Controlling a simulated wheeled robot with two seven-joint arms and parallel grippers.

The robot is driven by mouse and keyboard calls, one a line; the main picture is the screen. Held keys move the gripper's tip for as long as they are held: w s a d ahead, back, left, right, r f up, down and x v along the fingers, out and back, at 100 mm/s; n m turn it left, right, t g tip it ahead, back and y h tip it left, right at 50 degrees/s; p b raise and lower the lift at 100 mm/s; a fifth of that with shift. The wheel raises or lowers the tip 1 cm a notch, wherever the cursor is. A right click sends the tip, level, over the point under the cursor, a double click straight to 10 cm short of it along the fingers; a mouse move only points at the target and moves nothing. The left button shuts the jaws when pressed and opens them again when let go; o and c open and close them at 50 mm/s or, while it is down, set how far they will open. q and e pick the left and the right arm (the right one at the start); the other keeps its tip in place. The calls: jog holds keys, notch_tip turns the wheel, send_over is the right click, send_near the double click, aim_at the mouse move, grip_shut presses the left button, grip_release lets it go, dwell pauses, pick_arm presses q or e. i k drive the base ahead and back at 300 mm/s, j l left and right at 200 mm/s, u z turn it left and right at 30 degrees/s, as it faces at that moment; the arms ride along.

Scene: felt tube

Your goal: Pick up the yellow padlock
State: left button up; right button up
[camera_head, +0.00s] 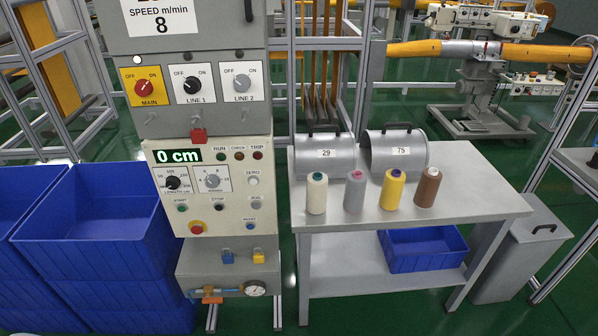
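The yellow padlock (259,257) is small and hangs at the right on the upper front of the grey box (225,275) at the bottom of the control column. A blue padlock (228,257) hangs just to its left, with a gap between them. Neither of my grippers is in view.
Above are a cream control panel (222,206) and a grey switch cabinet (155,118). A gauge (255,289) sits below the padlocks. Blue crates (70,237) stand left. A grey table (460,188) with several thread cones stands right.

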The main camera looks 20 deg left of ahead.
aim_at(258, 258)
jog(key=u, duration=1.1)
jog(key=i+j+z, duration=0.15)
jog(key=j, duration=0.15)
jog(key=i+j+z, duration=0.1)
jog(key=j, duration=0.25)
jog(key=i+j+z, duration=0.15)
jog(key=j, duration=0.2)
